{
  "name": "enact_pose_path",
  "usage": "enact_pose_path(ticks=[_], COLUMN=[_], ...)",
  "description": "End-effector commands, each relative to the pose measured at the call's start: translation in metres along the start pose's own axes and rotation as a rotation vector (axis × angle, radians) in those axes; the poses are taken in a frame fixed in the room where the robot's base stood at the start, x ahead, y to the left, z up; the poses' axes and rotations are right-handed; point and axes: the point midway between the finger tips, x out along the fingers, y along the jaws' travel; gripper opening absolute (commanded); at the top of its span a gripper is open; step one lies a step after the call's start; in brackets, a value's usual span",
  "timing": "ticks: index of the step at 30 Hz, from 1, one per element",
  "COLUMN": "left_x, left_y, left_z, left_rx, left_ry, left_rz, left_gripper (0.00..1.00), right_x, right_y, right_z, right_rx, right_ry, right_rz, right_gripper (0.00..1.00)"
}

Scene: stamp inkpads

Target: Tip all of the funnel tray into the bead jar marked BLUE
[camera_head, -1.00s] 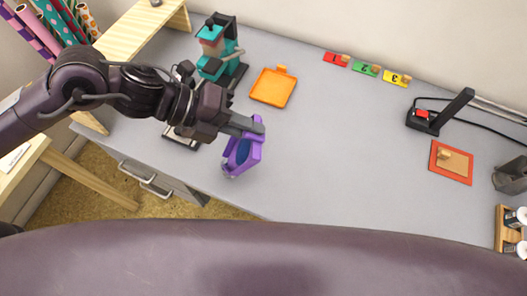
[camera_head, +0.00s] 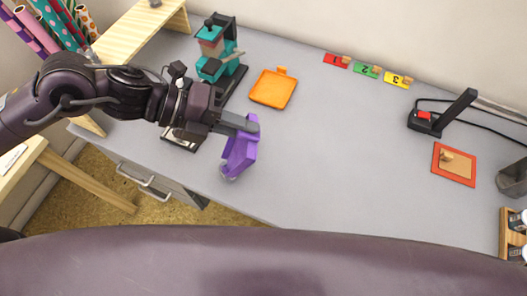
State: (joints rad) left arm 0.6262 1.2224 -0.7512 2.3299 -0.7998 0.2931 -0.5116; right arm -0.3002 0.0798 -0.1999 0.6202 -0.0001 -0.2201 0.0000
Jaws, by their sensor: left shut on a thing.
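The purple funnel tray (camera_head: 240,154) is held by my left gripper (camera_head: 248,127), which is shut on its upper end. The tray is steeply tilted, its lower end pointing down over the grey table near the front edge. A small clear rim, perhaps of a jar (camera_head: 227,178), shows under the tray's lower end; most of it is hidden and no BLUE mark can be read. The inside of the tray faces away, so its contents cannot be seen. My right gripper is not in view.
An orange tray (camera_head: 273,88) lies behind the purple one, with a teal machine (camera_head: 220,50) to its left. Numbered red, green and yellow cards (camera_head: 367,70) lie along the back. A red-framed board (camera_head: 454,165) is at the right. The middle of the table (camera_head: 340,150) is clear.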

Motion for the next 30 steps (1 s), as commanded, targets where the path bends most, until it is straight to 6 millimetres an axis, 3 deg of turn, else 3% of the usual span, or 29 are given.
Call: enact_pose_path(ticks=[13, 30], left_x=[0.002, 0.035], left_y=[-0.002, -0.007], left_z=[0.0, 0.0], left_rx=[0.001, 0.0], left_ry=[0.0, 0.002], left_rz=[0.011, 0.238], left_gripper=[0.01, 0.01], right_x=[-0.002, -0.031], right_y=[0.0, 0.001], right_z=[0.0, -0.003], right_rx=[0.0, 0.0], right_ry=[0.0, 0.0], right_rz=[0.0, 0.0], right_gripper=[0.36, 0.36])
